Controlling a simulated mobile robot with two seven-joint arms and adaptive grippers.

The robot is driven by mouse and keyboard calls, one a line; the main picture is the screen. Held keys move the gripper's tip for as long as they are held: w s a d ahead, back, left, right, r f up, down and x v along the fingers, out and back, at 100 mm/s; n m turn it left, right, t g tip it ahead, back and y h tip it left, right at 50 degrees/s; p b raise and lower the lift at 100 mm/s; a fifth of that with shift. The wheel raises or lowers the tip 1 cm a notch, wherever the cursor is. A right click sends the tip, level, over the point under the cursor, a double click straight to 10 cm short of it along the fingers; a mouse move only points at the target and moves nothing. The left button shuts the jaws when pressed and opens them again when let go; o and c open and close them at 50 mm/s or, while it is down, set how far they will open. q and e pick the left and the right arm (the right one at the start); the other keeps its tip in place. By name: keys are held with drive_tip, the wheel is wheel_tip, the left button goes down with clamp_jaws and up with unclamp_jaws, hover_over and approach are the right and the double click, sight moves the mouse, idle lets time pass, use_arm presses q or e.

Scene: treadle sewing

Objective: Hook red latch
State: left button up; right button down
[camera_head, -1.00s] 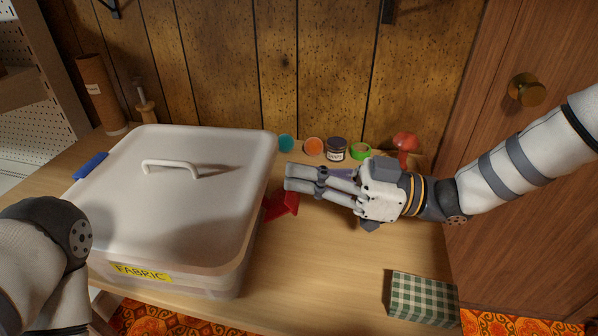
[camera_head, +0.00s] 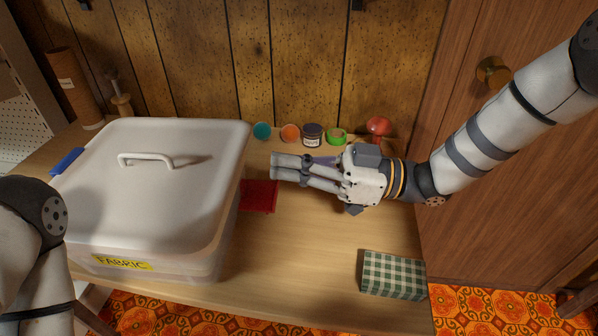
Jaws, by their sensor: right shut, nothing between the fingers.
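A white lidded box (camera_head: 160,185) with a yellow FABRIC label stands on the wooden table. A red latch (camera_head: 260,196) sticks out from the right side of the box, looking nearly flat and swung outward from the wall. Its hinge is hard to see. My right gripper (camera_head: 279,168) is shut and empty, its fingertips pointing left just behind and above the latch, near the box's right side. Whether it touches the latch cannot be told. A blue latch (camera_head: 67,161) shows on the box's left side. My left arm enters at left, but its gripper is out of view.
Small jars (camera_head: 312,134), a green tape roll (camera_head: 336,135) and a red mushroom-shaped object (camera_head: 378,128) line the back. A green checked box (camera_head: 394,275) sits at the front right. Table between is clear. A wooden cabinet (camera_head: 500,190) stands right.

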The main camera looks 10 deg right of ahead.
use_arm(q)
drive_tip(key=shift+s+d+f+g+b, duration=0.15)
drive_tip(key=shift+s+f+b, duration=0.35)
drive_tip(key=shift+b, duration=0.1)
drive_tip(key=shift+s+d+f+g+b, duration=0.15)
drive_tip(key=shift+s+f+b, duration=0.3)
drive_tip(key=shift+b, duration=0.15)
use_arm(e)
drive_tip(key=s+d+f, duration=0.1)
drive_tip(key=d+f, duration=0.4)
drive_tip(key=d, duration=0.2)
drive_tip(key=shift+s+d+f, duration=0.3)
drive_tip(key=shift+s+d, duration=0.1)
